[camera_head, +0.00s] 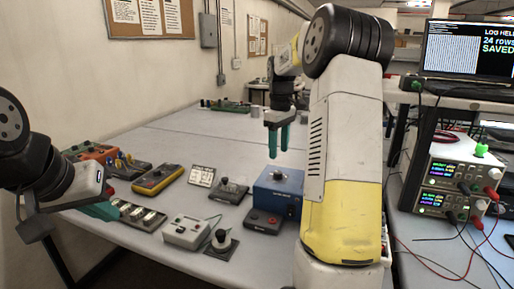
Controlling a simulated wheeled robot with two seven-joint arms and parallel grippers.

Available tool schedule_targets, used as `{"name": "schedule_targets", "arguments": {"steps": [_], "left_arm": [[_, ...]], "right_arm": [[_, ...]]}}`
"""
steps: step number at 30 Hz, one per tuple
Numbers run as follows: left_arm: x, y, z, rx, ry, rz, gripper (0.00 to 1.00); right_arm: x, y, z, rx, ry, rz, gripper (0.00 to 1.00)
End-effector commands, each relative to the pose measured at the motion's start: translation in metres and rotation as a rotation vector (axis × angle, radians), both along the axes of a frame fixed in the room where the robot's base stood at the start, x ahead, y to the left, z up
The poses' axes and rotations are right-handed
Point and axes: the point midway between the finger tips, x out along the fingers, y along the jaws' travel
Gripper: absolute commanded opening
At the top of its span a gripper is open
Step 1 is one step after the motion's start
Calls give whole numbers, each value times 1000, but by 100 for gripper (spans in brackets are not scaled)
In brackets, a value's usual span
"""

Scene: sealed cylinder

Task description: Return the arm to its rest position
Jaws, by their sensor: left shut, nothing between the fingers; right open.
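My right arm (340,150) rises in the foreground, white and yellow, and bends over so its gripper hangs down above the table. My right gripper (278,155) has two teal fingers, apart and empty, above a blue box (266,187) with a small knob on top. My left arm (28,150) comes in from the left edge. My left gripper (108,211) has teal fingers that are shut and hold nothing, low at the table's left side by a grey switch strip. Whether its fingers touch the strip cannot be told.
The grey table (190,140) carries a yellow meter (157,179), a small sign (201,176), a white box (190,232) and a black knob unit (221,241). The table's rear is mostly clear.

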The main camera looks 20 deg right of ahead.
Motion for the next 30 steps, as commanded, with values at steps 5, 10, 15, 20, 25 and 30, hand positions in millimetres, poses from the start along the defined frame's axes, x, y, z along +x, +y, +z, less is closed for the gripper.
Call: {"name": "schedule_targets", "arguments": {"steps": [5, 10, 15, 20, 25, 30], "left_arm": [[0, 0, 0, 0, 0, 0, 0], [0, 0, 0, 0, 0, 0, 0], [0, 0, 0, 0, 0, 0, 0], [0, 0, 0, 0, 0, 0, 0], [0, 0, 0, 0, 0, 0, 0], [0, 0, 0, 0, 0, 0, 0]], "right_arm": [[-4, 3, 5, 0, -10, -6, 50], [-33, 29, 33, 9, -82, -64, 50], [-89, 66, 63, 48, -196, -173, 50], [-147, 97, 74, 113, -298, -284, 50], [-207, 123, 69, 206, -390, -400, 50], [-250, 140, 54, 295, -448, -491, 50]]}}
